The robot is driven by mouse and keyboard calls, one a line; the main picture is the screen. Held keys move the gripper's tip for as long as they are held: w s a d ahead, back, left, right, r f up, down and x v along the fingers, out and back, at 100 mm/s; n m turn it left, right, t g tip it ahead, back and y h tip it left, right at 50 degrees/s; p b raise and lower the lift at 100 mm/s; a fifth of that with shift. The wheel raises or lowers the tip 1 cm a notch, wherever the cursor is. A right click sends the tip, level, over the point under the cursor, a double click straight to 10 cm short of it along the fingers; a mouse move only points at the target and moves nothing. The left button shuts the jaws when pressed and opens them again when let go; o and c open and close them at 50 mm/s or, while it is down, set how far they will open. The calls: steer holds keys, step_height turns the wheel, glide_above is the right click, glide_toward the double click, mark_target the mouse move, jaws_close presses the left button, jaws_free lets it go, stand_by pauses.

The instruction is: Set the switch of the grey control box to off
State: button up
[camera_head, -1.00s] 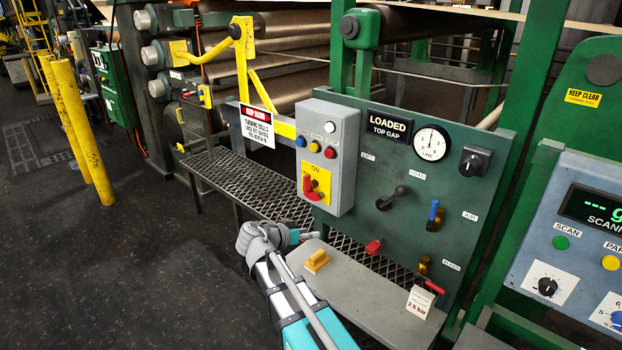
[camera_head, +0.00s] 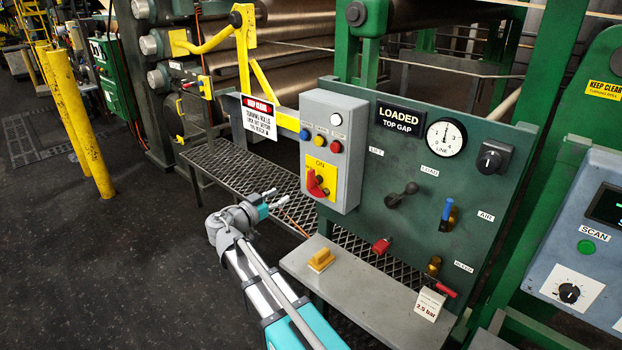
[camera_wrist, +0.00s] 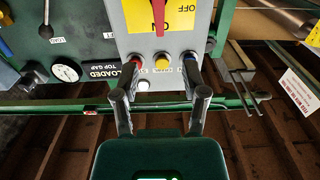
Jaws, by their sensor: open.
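The grey control box (camera_head: 347,130) is mounted at the left end of the green panel. Its switch is a red handle (camera_head: 315,183) on a yellow plate (camera_head: 329,190) on the lower front. In the wrist view the red handle (camera_wrist: 158,24) lies in line with the ON label (camera_wrist: 158,12), with OFF (camera_wrist: 184,9) beside it, both upside down. My gripper (camera_head: 277,199) is open and empty, to the left of and slightly below the switch in the head view. In the wrist view its fingers (camera_wrist: 160,77) are spread before the box's buttons.
White, blue, yellow and red buttons (camera_head: 320,142) sit above the switch. A grey shelf (camera_head: 372,292) with a yellow block (camera_head: 321,259) lies below. The hanging warning sign (camera_head: 259,118) and yellow bar are left of the box. Panel levers (camera_head: 401,195) stick out to the right.

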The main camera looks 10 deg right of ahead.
mark_target(309, 179)
steer(key=x, duration=1.3)
steer(key=shift+w+d, duration=0.15)
steer(key=shift+d, duration=0.25)
